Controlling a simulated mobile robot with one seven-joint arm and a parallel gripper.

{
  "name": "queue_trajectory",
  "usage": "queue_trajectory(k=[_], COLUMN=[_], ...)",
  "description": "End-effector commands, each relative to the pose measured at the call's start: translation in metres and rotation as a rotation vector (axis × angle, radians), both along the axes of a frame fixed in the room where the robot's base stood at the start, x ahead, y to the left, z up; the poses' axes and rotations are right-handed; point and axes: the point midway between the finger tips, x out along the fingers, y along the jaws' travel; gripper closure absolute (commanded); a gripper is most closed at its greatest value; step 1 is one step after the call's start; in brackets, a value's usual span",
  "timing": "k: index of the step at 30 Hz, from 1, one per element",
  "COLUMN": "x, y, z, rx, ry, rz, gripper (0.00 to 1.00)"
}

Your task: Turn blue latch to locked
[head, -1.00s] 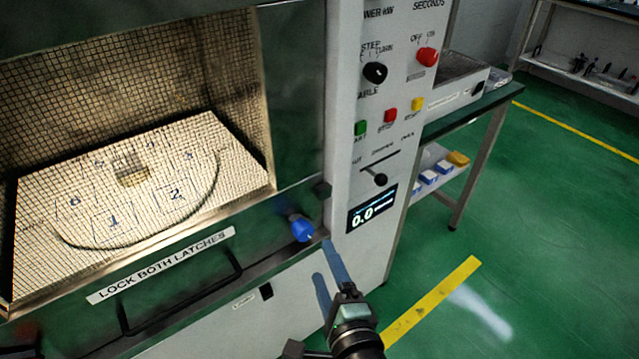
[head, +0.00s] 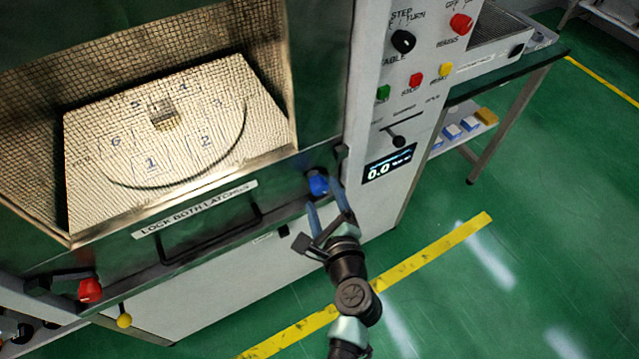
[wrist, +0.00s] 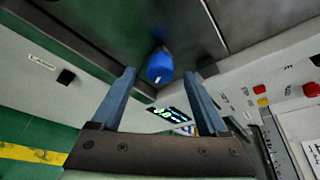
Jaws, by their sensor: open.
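I cannot tell whether a finger touches the latch.
A red latch (head: 90,290) is at the door's lower left. A black door handle (head: 210,232) runs below the label "LOCK BOTH LATCHES". The control panel (head: 400,110) with buttons and a display rises to the right. Green floor (head: 500,290) is open at right.

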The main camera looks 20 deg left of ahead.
Motion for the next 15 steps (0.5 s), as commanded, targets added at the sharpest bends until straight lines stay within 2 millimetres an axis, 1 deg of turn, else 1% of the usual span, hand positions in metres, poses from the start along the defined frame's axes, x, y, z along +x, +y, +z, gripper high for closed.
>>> queue_trajectory(k=[1,6,10,15], x=[0.008,0.026,0.033,0.036], y=[0.006,0.019,0.023,0.025], z=[-0.003,-0.009,-0.012,-0.012], rx=[0.000,-0.001,-0.002,-0.001], ry=[-0.001,-0.002,-0.001,-0.001], rz=[0.002,0.001,0.001,-0.001], gripper=[0.23,0.23,0.23,0.23])
